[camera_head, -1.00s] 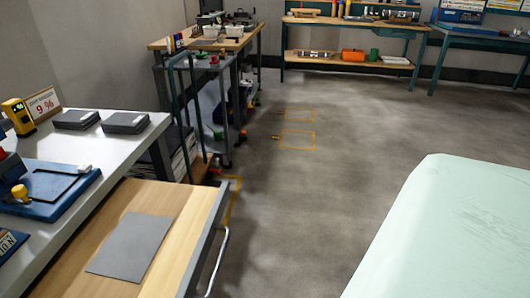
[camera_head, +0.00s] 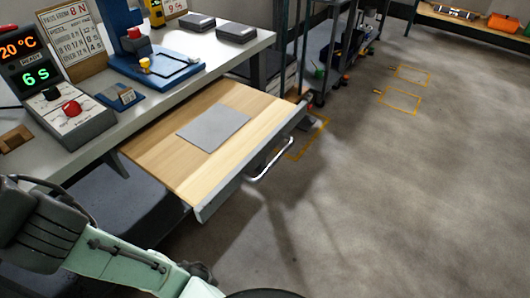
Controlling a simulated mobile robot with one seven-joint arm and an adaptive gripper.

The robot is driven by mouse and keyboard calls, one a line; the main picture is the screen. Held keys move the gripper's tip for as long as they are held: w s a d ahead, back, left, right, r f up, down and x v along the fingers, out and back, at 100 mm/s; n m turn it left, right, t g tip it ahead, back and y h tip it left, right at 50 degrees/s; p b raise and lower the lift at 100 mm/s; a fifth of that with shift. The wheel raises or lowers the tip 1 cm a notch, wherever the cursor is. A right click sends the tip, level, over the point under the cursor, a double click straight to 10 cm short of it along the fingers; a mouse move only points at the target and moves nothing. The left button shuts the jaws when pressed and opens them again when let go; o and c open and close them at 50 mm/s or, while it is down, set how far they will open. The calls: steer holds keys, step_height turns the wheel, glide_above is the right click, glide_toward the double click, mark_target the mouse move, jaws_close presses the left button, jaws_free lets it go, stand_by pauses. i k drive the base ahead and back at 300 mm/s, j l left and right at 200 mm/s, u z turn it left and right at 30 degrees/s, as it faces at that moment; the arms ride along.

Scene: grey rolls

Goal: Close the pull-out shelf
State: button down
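The pull-out shelf (camera_head: 165,155) is a light wooden board with a grey front edge, standing out from under the white table. A curved metal handle (camera_head: 272,160) is fixed on its front edge, facing the open floor. A flat grey sheet (camera_head: 214,128) lies on the shelf. My pale green arm shows at the lower left, in front of and apart from the shelf. The fingers of my gripper cannot be made out in the view.
The white table (camera_head: 215,62) carries a control box with a red knob (camera_head: 72,108), a blue press (camera_head: 150,65) and two dark grey boxes (camera_head: 236,32). A dark grey object (camera_head: 120,205) stands beneath the shelf's near side. The floor (camera_head: 400,190) to the right is clear.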

mark_target(203, 147)
steer(key=i, duration=0.35)
steer(key=k+l, duration=0.4)
steer(key=k+l+u, duration=0.1)
steer(key=k+l, duration=0.35)
steer(key=k, duration=0.1)
